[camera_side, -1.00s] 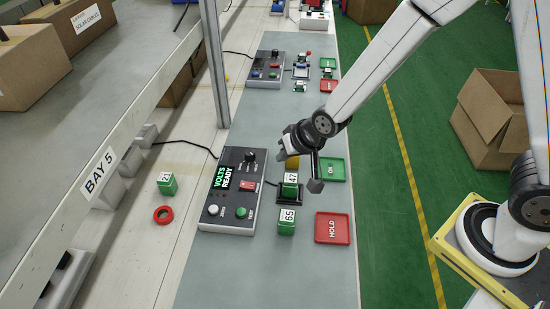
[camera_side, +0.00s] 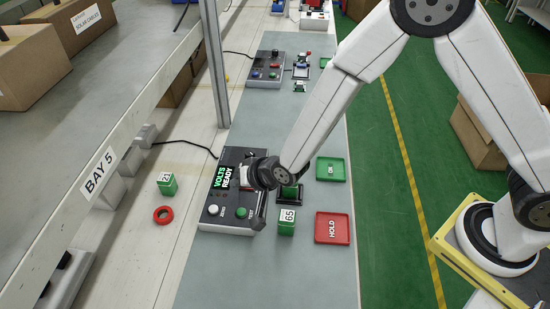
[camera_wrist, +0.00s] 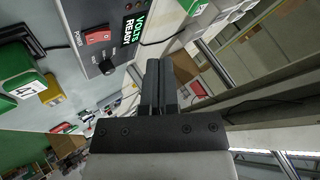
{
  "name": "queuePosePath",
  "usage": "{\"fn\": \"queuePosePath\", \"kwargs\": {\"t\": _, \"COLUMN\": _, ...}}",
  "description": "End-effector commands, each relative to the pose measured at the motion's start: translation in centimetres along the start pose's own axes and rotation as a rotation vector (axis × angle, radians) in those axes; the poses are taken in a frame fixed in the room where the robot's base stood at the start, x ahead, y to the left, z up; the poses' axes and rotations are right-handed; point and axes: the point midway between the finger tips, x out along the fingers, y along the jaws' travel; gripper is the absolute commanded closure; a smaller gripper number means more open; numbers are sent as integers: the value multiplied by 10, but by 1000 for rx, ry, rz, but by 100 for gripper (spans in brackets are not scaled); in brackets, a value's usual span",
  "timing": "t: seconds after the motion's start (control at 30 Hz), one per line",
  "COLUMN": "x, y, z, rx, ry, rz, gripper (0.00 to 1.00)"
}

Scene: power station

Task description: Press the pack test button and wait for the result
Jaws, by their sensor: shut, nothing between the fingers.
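The tester box (camera_side: 228,222) stands on the grey mat, its display (camera_side: 221,177) reading "VOLTS READY"; the display also shows in the wrist view (camera_wrist: 131,31). A white button (camera_side: 212,209) and a green button (camera_side: 241,212) sit on its front part; their labels are too small to read. Green pack 47 (camera_wrist: 27,86) sits right of the tester, mostly hidden by my wrist in the side view.
Green pack 65 (camera_side: 287,222) stands close right of my gripper. A red HOLD tray (camera_side: 333,228) and green OK tray (camera_side: 331,169) lie further right. Pack 21 (camera_side: 167,184) and a red ring (camera_side: 163,214) are on the bench at left. A metal post (camera_side: 216,70) rises behind.

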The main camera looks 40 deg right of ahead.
Motion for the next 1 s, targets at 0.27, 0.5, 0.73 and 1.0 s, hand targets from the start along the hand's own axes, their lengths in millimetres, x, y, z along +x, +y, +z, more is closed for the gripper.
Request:
{"fn": "queuePosePath", "kwargs": {"t": 0.27, "x": 2, "y": 2, "z": 2, "rx": -1, "ry": -1, "rz": 2, "gripper": 100}}
{"fn": "queuePosePath", "kwargs": {"t": 0.5, "x": 12, "y": 9, "z": 9, "rx": 0, "ry": -2, "rz": 3, "gripper": 100}}
{"fn": "queuePosePath", "kwargs": {"t": 0.73, "x": 27, "y": 21, "z": 20, "rx": -2, "ry": -3, "rz": 3, "gripper": 100}}
{"fn": "queuePosePath", "kwargs": {"t": 1.0, "x": 47, "y": 35, "z": 34, "rx": 0, "ry": -2, "rz": 3, "gripper": 100}}
